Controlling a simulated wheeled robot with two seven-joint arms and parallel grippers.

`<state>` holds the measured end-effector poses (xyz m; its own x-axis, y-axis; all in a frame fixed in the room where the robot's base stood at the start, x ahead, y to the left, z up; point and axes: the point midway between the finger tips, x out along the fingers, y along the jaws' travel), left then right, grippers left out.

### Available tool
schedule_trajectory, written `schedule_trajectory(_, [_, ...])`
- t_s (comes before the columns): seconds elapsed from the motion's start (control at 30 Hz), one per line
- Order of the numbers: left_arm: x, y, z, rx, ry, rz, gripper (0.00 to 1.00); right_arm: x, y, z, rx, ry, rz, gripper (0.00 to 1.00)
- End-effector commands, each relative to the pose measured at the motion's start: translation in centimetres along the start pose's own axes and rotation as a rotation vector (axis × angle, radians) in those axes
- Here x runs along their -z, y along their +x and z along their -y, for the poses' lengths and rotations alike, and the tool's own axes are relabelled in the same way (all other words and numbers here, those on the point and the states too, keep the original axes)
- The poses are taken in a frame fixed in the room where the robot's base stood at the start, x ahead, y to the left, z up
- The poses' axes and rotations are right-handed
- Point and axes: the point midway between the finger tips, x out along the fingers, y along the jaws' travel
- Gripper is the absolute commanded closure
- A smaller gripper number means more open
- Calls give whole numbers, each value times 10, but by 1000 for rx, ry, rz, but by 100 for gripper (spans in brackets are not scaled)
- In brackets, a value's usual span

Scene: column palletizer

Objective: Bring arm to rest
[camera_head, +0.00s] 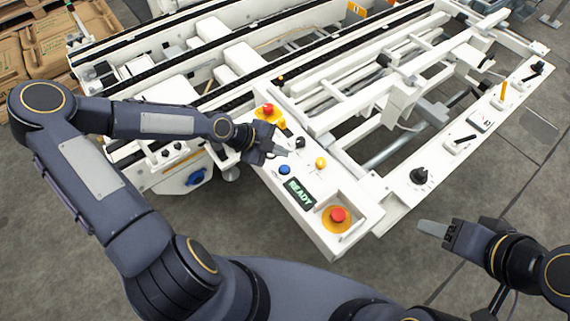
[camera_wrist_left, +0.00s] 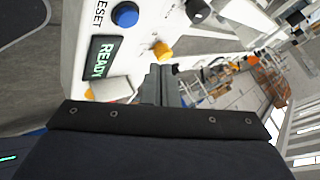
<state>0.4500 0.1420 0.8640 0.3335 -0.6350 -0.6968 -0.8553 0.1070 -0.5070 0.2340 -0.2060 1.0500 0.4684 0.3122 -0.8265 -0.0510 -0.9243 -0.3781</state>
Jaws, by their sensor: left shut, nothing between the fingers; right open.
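My left gripper (camera_head: 280,151) is shut and empty. It is over the white control panel (camera_head: 262,172), near its black knob (camera_head: 300,142) and yellow button (camera_head: 320,162). In the left wrist view its closed fingers (camera_wrist_left: 159,84) point toward the panel, close below the yellow button (camera_wrist_left: 162,48); I cannot tell whether they touch anything. My right gripper (camera_head: 434,229) is at the lower right, over the floor, clear of the machine. It is open and empty.
The panel carries a blue button (camera_head: 284,169), a READY display (camera_head: 299,193) and red mushroom buttons (camera_head: 338,214) on yellow bases. The white conveyor frame (camera_head: 400,97) fills the back. Cardboard (camera_head: 30,60) is stacked at the upper left. Grey floor (camera_head: 480,180) is free at the right.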

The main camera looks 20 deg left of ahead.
Motion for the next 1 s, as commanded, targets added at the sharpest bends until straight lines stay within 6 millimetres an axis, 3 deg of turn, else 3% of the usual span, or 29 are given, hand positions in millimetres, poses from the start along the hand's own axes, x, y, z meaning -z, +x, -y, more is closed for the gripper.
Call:
schedule_trajectory(0.3, [0, -2, -1, -9, -6, 8, 100, 0, 0, 0, 0, 0, 0, 46])
schedule_trajectory(0.47, [2, -20, -14, -97, -103, 102, 100, 0, 0, 0, 0, 0, 0, 46])
schedule_trajectory(0.6, [5, -62, -30, -171, -323, 289, 100, 0, 0, 0, 0, 0, 0, 46])
schedule_trajectory(0.73, [15, -110, -40, -138, -586, 463, 100, 0, 0, 0, 0, 0, 0, 46])
schedule_trajectory(0.9, [41, -171, -51, 29, -970, 591, 100, 0, 0, 0, 0, 0, 0, 46])
schedule_trajectory(1.0, [63, -200, -61, 157, -1211, 582, 100, 0, 0, 0, 0, 0, 0, 46])
